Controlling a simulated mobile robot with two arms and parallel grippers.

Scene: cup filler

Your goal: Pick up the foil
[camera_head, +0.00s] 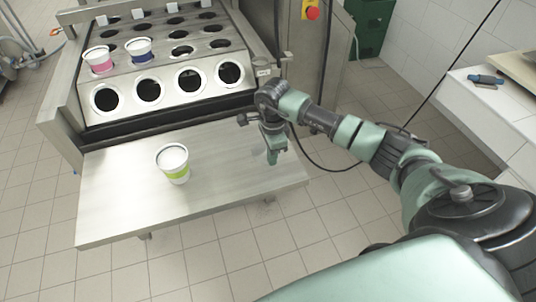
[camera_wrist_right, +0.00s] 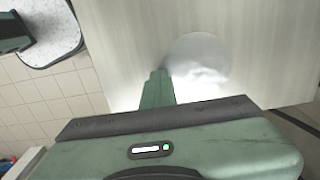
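A round, pale, shiny disc that looks like the foil (camera_wrist_right: 200,58) shows in the right wrist view against the metal table. It is hard to make out in the head view. My right gripper (camera_head: 274,158) points down at the right part of the metal table (camera_head: 120,205). In the right wrist view one green finger (camera_wrist_right: 157,90) shows at the left edge of the disc. I cannot tell whether the finger touches or grips the disc, or whether the fingers are apart. My left gripper is not in view.
A white cup with a green band (camera_head: 173,165) stands on the table, left of my right gripper. A pink-banded cup (camera_head: 98,60) and a blue-banded cup (camera_head: 140,51) sit in the filler's tray of round holes (camera_head: 165,80).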

